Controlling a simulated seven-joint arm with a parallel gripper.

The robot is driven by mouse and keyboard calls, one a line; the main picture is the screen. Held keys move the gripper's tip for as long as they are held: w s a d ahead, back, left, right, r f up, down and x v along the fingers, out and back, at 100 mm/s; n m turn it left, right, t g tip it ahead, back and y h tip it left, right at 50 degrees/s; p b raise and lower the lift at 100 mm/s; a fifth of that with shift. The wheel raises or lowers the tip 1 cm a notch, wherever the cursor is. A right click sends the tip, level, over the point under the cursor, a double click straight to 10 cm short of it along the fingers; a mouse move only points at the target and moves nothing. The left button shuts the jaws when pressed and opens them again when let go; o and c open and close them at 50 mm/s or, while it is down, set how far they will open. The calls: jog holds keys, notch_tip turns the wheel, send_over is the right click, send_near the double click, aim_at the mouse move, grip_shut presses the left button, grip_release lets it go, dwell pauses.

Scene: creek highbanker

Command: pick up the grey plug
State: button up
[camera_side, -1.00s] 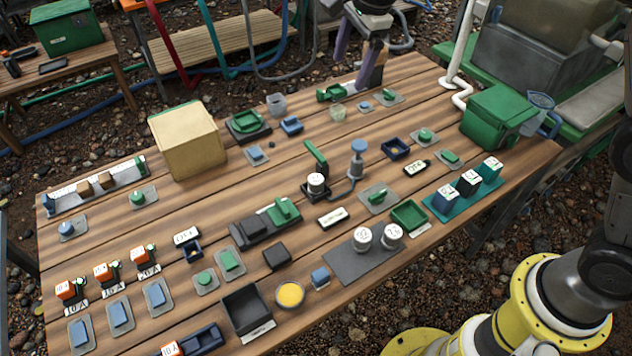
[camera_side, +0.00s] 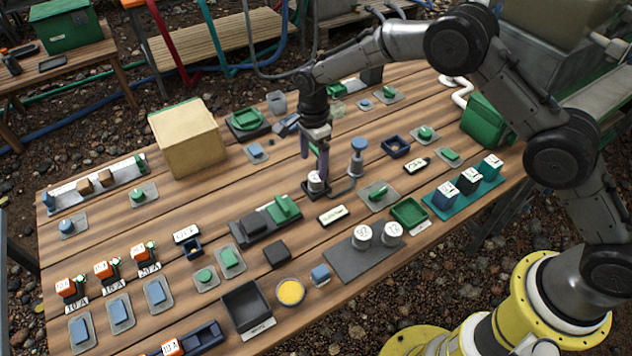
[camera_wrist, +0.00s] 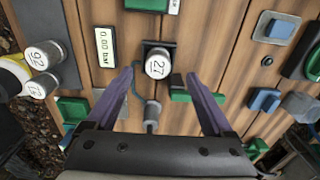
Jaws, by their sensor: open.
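Nothing in view is plainly labelled as the grey plug. The likeliest is a short greyish cylinder with a white top marked 27 (camera_side: 315,182), standing upright in a small black holder (camera_side: 309,194) mid-table. It also shows in the wrist view (camera_wrist: 157,66). My gripper (camera_side: 314,167) points down over it, its two purple fingers apart. In the wrist view the fingers of my gripper (camera_wrist: 160,76) lie either side of the cylinder, with gaps on both sides. Whether the fingertips are level with it or above it is hard to tell.
A blue-topped post (camera_side: 358,148) with a hose stands close to the right of the holder. Two more white-topped cylinders (camera_side: 362,236) stand on a dark plate. A tan box (camera_side: 185,140) stands left. Many small trays and blocks crowd the table.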

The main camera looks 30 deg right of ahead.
aim_at(316, 176)
jog(key=shift+s+d+f, duration=0.1)
jog(key=shift+d+f, duration=0.05)
jog(key=shift+f, duration=1.45)
jog(key=shift+s+d+f, duration=0.1)
jog(key=shift+f, duration=1.45)
grip_shut()
